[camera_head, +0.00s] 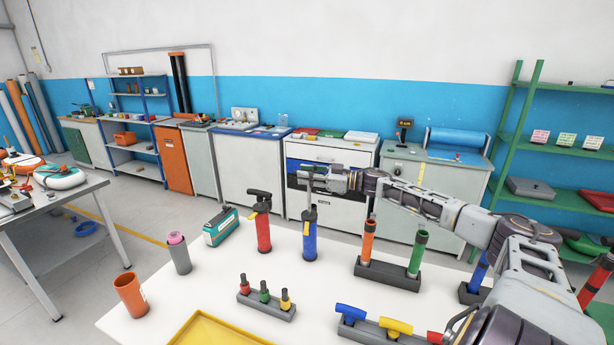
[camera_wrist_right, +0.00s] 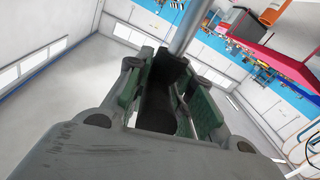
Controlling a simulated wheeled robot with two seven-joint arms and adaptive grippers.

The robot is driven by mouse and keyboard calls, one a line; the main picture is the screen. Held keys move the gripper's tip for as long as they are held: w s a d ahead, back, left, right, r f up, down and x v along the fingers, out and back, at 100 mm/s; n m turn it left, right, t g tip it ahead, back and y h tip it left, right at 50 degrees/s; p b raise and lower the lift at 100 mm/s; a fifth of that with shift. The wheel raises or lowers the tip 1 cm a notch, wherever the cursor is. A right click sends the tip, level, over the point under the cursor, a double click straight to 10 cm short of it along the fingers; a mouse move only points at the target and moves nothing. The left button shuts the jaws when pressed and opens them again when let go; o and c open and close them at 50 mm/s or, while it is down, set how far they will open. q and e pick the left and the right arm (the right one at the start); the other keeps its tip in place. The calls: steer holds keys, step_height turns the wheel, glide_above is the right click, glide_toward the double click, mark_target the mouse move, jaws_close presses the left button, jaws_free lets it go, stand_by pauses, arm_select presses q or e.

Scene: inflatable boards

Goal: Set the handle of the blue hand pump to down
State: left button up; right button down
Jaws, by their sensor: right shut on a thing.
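The blue hand pump (camera_head: 310,238) stands upright on the white table, with a black top and a yellow part at its side. A thin rod rises from its top to the handle, which is raised and mostly hidden by my right gripper. My right gripper (camera_head: 312,180) reaches in from the right, above the pump. In the right wrist view its green-padded fingers (camera_wrist_right: 172,100) are shut on the black handle (camera_wrist_right: 158,108), with a grey rod (camera_wrist_right: 186,30) running from it. My left gripper is not in view.
A red hand pump (camera_head: 263,232) stands just left of the blue one. A teal device (camera_head: 221,228) and a grey cylinder (camera_head: 180,257) stand farther left. A dark rack with orange and green tubes (camera_head: 390,273) is to the right. Small coloured pieces stand in a grey block (camera_head: 266,306) in front.

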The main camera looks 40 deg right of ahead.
mark_target(309, 195)
step_height(309, 195, down, 8)
steer(key=shift+r+b, duration=0.1)
steer(key=shift+b, duration=0.3)
steer(key=c, duration=1.3)
jaws_free()
steer(key=shift+r, duration=0.1)
steer(key=shift+s+d, duration=0.1)
steer(key=shift+v, duration=2)
steer(key=shift+s+d, duration=0.15)
steer(key=shift+s, duration=0.15)
steer(key=shift+v, duration=3.55)
